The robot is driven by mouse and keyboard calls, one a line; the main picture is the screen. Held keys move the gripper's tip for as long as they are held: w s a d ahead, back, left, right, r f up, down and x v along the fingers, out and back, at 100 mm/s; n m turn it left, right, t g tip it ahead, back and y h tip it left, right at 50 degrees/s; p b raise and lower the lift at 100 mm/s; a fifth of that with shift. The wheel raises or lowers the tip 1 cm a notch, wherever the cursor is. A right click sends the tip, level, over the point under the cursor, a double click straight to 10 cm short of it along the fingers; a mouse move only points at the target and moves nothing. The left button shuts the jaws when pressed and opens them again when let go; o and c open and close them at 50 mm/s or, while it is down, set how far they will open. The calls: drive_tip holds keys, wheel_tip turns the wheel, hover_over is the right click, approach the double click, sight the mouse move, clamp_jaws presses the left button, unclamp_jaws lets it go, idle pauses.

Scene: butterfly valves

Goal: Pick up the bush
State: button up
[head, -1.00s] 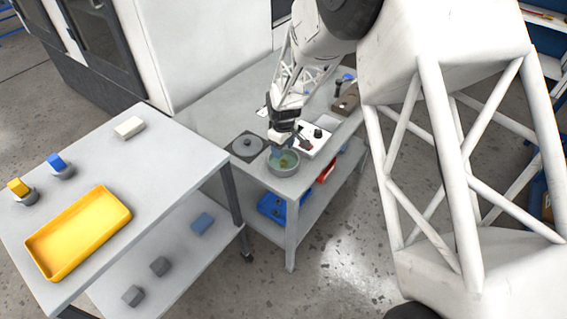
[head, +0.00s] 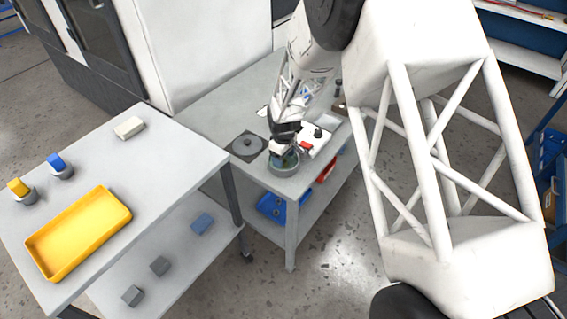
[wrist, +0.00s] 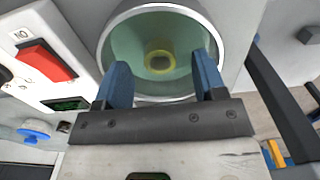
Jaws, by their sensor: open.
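The bush looks like a small yellowish ring (wrist: 160,62) lying in a round metal bowl (wrist: 106,48) with a greenish inside. In the head view the bowl (head: 284,170) stands at the near end of the grey bench, and my gripper hides most of its inside. My gripper (wrist: 162,72) is open, with its two blue fingers apart over the near part of the bowl. The ring shows between and beyond the fingertips, with nothing between the fingers. I cannot tell how far above the ring the fingertips are.
A white panel with a red switch (wrist: 46,62) stands beside the bowl. A dark plate with a round grey part (head: 248,145) lies left of the bowl. A separate table at left holds a yellow tray (head: 80,232), a white block (head: 129,127) and two small holders.

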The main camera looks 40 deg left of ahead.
drive_tip(key=shift+f, duration=0.95)
drive_tip(key=shift+c, duration=0.4)
drive_tip(key=c, duration=1)
